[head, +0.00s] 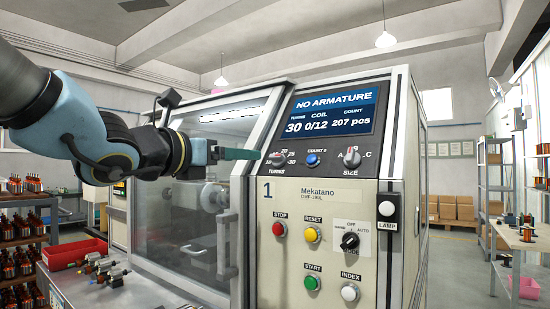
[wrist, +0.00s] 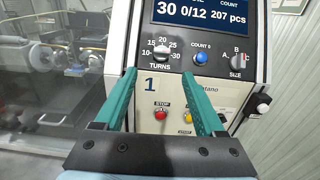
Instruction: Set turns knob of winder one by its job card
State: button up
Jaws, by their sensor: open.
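The turns knob (wrist: 162,51) of winder one is a small dial on the panel under the display, ringed by marks from 10 to 30. It also shows in the head view (head: 277,159), just beyond my fingertips. Its pointer is too small to read surely. The display (head: 332,112) reads NO ARMATURE, turns 30, coil 0/12, count 207 pcs. My gripper (head: 257,154) points at the panel from the left; in the wrist view its two teal fingers (wrist: 158,73) are apart and empty, with the knob just above and between their tips. I cannot make out a job card.
To the right sit the blue count button (head: 312,160) and the size knob (head: 350,157). Below are stop (head: 280,230), reset (head: 310,235), start (head: 312,283) and index (head: 349,292) buttons and a mode switch (head: 350,241). The glazed door (head: 190,190) stands left of the panel.

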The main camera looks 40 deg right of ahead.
aim_at(274, 157)
jog(key=b+x, duration=0.2)
jog(key=x, duration=0.7)
jog(key=shift+s+d+r, duration=0.1)
jog(key=shift+s+r, duration=0.05)
jog(key=shift+x, duration=0.9)
grip_shut()
dwell(0.3)
